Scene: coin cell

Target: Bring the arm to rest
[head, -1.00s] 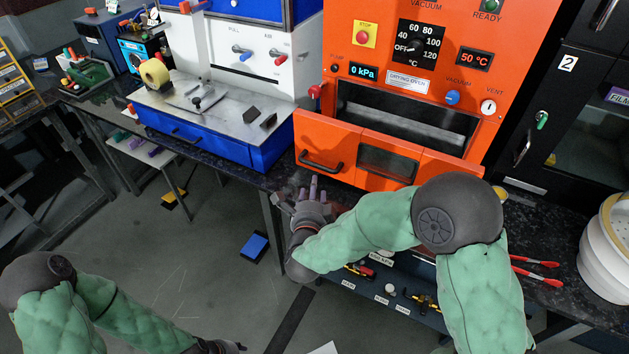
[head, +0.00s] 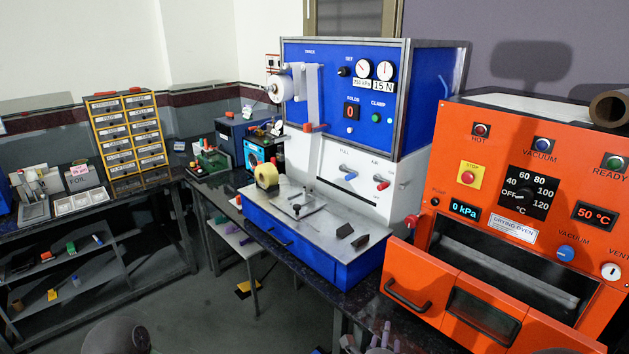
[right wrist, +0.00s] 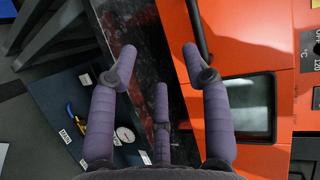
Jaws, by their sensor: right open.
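My right gripper (head: 378,342) shows only as a few finger tips at the bottom edge of the head view, in front of the orange drying oven (head: 478,222). In the right wrist view, my right gripper (right wrist: 159,52) is open and empty. Its purple-grey fingers are spread, with the black counter edge between them. The right fingertip overlaps the oven's dark handle (right wrist: 198,30) in that picture; I cannot tell whether they touch. My left gripper is out of view; only a dark round joint of my left arm shows at the bottom left of the head view.
The oven door (head: 438,296) hangs open over the black counter (head: 366,298). A blue and white press machine (head: 358,190) stands left of the oven. A drawer cabinet (head: 130,143) stands at the back left. Floor is open at the lower left.

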